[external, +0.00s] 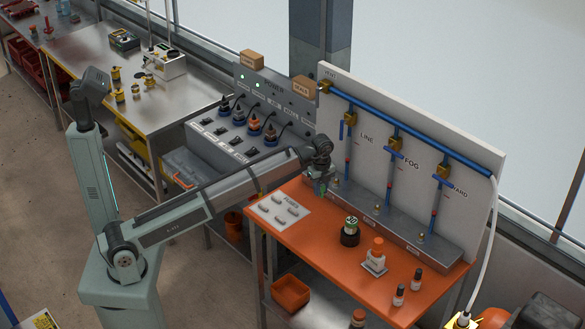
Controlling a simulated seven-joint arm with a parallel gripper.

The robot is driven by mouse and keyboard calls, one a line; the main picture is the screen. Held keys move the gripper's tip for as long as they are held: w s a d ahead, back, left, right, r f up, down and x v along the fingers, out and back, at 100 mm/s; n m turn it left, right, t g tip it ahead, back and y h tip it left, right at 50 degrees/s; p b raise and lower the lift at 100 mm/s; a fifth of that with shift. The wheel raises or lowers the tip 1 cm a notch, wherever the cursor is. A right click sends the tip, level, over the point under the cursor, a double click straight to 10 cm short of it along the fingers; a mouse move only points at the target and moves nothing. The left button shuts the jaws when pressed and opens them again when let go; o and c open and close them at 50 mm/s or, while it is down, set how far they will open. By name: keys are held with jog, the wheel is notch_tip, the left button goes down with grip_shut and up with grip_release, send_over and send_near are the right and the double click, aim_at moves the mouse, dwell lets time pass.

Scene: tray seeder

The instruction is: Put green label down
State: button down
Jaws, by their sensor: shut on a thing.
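My gripper (323,188) is over the back left part of the orange bench (310,235), close to the grey ledge. It is shut on a small green thing (321,186), probably the green label; the arm's end partly hides it. I cannot tell whether it touches the bench. A round dark holder with a green and white top (351,222) stands mid-bench.
A white card with several grey pieces (279,210) lies to the left. A white bottle with an orange cap (375,254) and two small bottles (399,294) stand to the right. A panel with blue pipes (395,150) rises behind.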

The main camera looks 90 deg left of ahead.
jog(key=n, duration=0.2)
jog(key=shift+w+a+n, duration=0.1)
jog(key=shift+a+n, duration=0.1)
jog(key=shift+n, duration=0.1)
jog(key=shift+f, duration=4.95)
jog(key=shift+f, duration=0.1)
jog(key=c, duration=0.9)
grip_release()
jog(key=shift+c, duration=0.2)
notch_tip(320, 180, up, 12)
jog(key=shift+r, duration=0.1)
